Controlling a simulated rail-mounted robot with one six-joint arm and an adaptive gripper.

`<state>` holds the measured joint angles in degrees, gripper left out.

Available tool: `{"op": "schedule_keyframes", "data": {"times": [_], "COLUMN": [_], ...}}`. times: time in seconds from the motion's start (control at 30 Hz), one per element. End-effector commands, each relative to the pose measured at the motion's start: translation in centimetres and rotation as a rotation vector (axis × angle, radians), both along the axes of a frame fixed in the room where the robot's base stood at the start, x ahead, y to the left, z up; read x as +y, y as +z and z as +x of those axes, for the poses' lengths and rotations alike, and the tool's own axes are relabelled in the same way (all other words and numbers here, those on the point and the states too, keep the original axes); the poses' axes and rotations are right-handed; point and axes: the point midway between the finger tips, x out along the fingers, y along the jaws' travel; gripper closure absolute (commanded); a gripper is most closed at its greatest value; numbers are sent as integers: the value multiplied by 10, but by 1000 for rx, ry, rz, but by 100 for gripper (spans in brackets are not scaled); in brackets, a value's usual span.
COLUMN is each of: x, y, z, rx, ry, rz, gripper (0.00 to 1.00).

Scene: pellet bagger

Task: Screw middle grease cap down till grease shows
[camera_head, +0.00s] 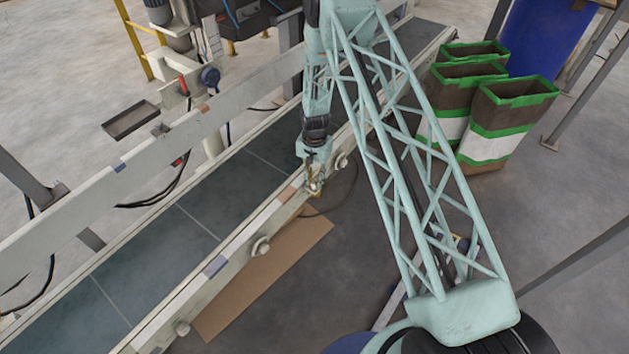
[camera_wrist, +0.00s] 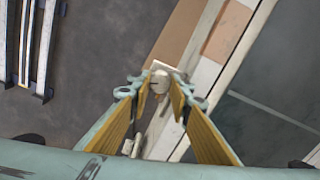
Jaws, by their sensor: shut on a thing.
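The middle grease cap (camera_wrist: 160,77) is a small pale round piece at the side rail of the conveyor. It sits between my fingertips in the wrist view, with a pale plate just beyond it. My gripper (camera_wrist: 160,90) is shut on this cap, its two yellow-lined fingers on either side. In the head view my gripper (camera_head: 313,188) reaches down to the near rail, and its fingers mostly hide the cap there. I see no grease around the cap, but the detail is small.
The conveyor's dark belt (camera_head: 195,210) runs diagonally behind the near rail. Pale knobs (camera_head: 260,247) stick out along that rail. A flat brown sheet (camera_head: 262,285) lies on the floor in front. Open green-edged sacks (camera_head: 505,120) stand at the right.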

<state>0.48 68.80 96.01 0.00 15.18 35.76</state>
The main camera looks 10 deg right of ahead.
Motion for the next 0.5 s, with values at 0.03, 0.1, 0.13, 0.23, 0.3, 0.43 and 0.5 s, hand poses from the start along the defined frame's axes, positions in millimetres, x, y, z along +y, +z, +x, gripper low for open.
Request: {"op": "schedule_keyframes", "data": {"times": [0.03, 0.1, 0.13, 0.23, 0.3, 0.43, 0.5], "x": [0, 0, 0, 0, 0, 0, 0], "y": [0, 0, 0, 0, 0, 0, 0], "z": [0, 0, 0, 0, 0, 0, 0], "rx": [0, 0, 0, 0, 0, 0, 0], "ry": [-20, -45, -53, -75, -83, -90, -90], "rz": [0, 0, 0, 0, 0, 0, 0], "gripper": [92, 92, 92, 92, 92, 92, 92]}}
